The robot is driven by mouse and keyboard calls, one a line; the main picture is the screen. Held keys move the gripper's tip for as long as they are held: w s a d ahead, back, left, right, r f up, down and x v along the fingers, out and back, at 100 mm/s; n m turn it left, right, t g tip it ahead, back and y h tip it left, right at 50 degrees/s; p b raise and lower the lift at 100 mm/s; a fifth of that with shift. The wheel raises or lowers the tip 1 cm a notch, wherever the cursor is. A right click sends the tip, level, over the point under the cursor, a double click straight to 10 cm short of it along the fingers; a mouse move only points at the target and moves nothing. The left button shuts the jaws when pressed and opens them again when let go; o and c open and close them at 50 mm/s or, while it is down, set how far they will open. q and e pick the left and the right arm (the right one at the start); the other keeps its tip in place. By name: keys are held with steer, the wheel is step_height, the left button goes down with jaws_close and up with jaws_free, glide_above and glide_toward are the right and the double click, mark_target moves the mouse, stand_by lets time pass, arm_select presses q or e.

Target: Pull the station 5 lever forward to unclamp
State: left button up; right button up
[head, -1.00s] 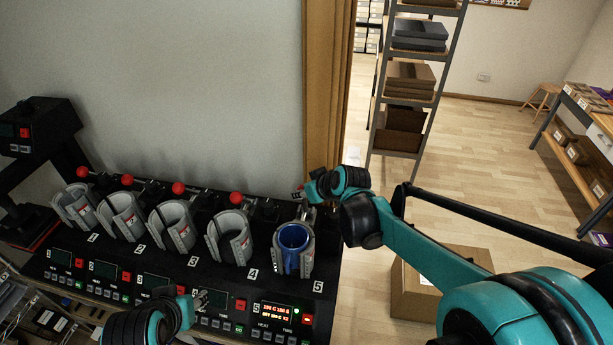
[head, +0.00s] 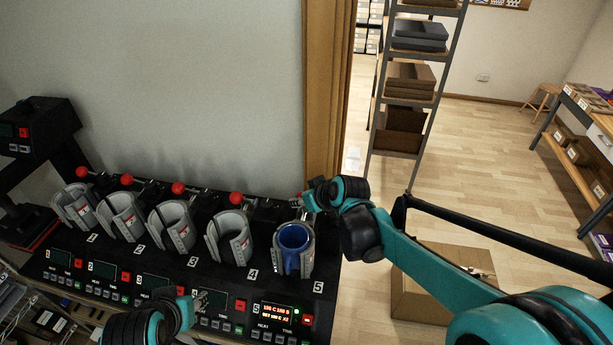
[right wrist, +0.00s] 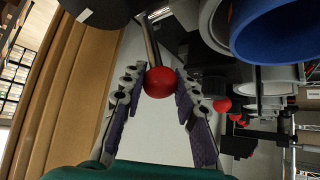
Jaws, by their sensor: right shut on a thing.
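The station 5 lever ends in a red ball knob (right wrist: 159,82) on a metal rod. My right gripper (right wrist: 156,95) is shut on this knob, with a purple-padded finger on each side. In the head view my right gripper (head: 303,202) is behind and just right of the station 5 clamp, and it mostly hides the knob. A blue mug (head: 293,238) stands in the grey station 5 clamp (head: 305,262); its rim also shows in the right wrist view (right wrist: 275,35). My left gripper (head: 201,300) is low over the control panels, apart from the lever; its jaw opening is unclear.
Stations 1 to 4 have empty grey clamps and upright levers with red knobs, such as the station 4 knob (head: 236,198). The station 5 display (head: 277,311) is lit. A wooden post (head: 325,90) stands close behind my right gripper.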

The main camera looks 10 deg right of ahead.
steer(key=o, duration=0.8)
steer(key=shift+r, duration=0.1)
steer(key=r+p, duration=0.1)
steer(key=r, duration=0.1)
steer(key=s+r+p, duration=0.1)
steer(key=r+p, duration=0.3)
steer(key=shift+s+d+r, duration=0.15)
steer(key=shift+d, duration=0.1)
steer(key=p+v, duration=0.4)
steer(key=v, duration=0.2)
stand_by(0.4)
